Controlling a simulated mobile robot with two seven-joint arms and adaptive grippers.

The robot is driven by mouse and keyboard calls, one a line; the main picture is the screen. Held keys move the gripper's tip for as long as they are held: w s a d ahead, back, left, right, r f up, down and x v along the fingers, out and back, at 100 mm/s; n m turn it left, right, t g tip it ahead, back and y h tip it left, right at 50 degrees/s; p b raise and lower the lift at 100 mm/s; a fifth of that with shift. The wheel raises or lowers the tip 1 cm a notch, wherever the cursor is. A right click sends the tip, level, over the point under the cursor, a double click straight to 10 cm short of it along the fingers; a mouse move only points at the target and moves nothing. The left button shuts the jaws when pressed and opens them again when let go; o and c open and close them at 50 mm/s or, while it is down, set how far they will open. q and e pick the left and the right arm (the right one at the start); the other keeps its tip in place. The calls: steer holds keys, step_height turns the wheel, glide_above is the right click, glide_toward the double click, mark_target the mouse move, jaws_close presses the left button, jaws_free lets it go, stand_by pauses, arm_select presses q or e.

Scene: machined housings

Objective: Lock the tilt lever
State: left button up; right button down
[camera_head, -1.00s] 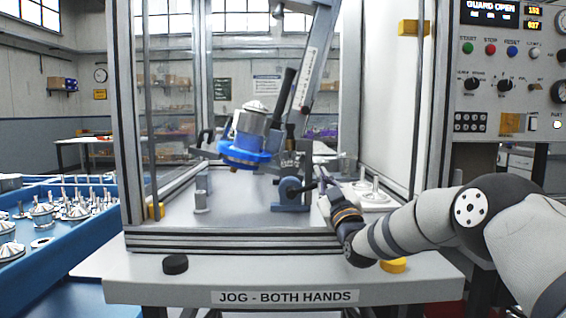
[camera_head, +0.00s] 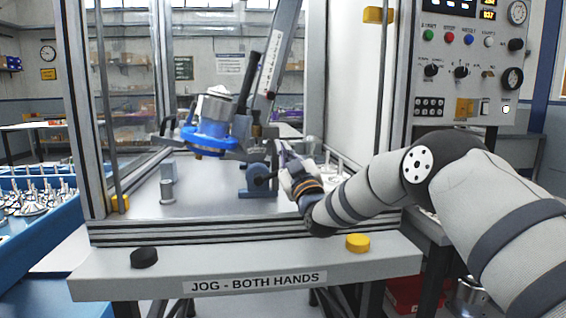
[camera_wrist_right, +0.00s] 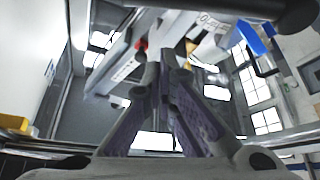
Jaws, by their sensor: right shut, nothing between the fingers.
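A tilting fixture with a blue ring (camera_head: 208,139) holds a metal housing (camera_head: 215,107) inside the guarded machine, leaning over. A long black handle (camera_head: 247,78) stands steeply beside it; I cannot tell for certain whether it is the tilt lever. Below, a blue bracket with a black round knob (camera_head: 258,178) stands on the machine bed. My right gripper (camera_head: 283,149) is shut and empty, just right of and above this knob. In the right wrist view its fingers (camera_wrist_right: 160,62) point up toward the fixture, with the blue part (camera_wrist_right: 250,38) at upper right. My left gripper is not in view.
The slanted grey column (camera_head: 277,50) rises behind the handle. The machine's side post (camera_head: 85,110) and control panel (camera_head: 465,75) flank the opening. Black (camera_head: 144,257) and yellow (camera_head: 358,242) buttons sit on the front ledge. A blue tray (camera_head: 30,235) of parts is left.

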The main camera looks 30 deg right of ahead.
steer(key=v, duration=0.9)
steer(key=shift+p, duration=0.4)
steer(key=shift+f, duration=0.1)
